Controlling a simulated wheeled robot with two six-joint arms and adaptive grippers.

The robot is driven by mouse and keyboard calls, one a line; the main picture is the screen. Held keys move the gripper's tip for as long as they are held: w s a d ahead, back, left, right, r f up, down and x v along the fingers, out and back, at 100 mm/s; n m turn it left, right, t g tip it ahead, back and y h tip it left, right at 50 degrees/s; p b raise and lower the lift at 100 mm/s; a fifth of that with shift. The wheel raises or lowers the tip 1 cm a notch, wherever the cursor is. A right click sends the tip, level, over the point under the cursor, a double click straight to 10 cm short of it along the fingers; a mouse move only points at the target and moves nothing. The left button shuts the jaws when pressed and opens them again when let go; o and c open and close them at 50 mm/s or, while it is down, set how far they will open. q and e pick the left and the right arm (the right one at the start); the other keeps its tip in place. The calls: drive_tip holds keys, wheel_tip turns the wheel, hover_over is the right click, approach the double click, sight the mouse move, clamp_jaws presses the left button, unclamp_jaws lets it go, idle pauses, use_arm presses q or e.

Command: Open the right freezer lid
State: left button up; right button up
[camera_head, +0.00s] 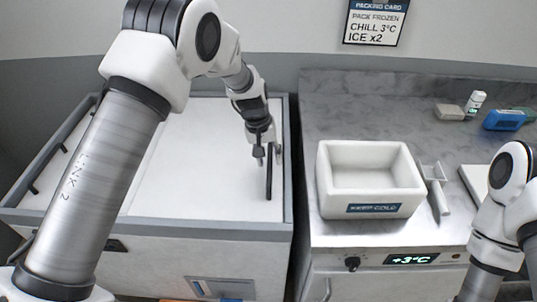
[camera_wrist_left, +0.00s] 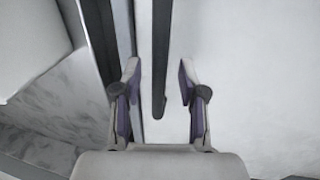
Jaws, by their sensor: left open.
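The chest freezer has a white right lid (camera_head: 190,165) lying closed, with a long dark handle bar (camera_head: 269,180) near its right edge. My left gripper (camera_head: 265,152) is over the lid at this handle. In the left wrist view, the handle (camera_wrist_left: 161,40) runs between the two open fingers of the left gripper (camera_wrist_left: 157,75), with a visible gap on each side. Whether the fingertips reach down beside the bar is hard to tell. My right arm shows at the right edge of the head view, but its gripper is out of frame.
A grey frame (camera_head: 288,200) borders the freezer. On the counter (camera_head: 400,95) to the right stand a white box (camera_head: 370,160), a scoop (camera_head: 436,185), a small white bottle (camera_head: 475,102) and a blue item (camera_head: 503,120). The lid is clear of objects.

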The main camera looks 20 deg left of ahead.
use_arm(q)
drive_tip(key=shift+s+r, duration=0.1)
drive_tip(key=shift+s, duration=0.15)
clamp_jaws()
drive_tip(key=p, duration=0.8)
hover_over(175, 168)
drive_tip(key=shift+s+d+r, duration=0.1)
drive_tip(key=shift+d, duration=0.35)
drive_tip(key=shift+s+a, duration=0.1)
drive_tip(key=shift+a, duration=0.35)
unclamp_jaws()
drive_tip(key=shift+w+f, duration=0.2)
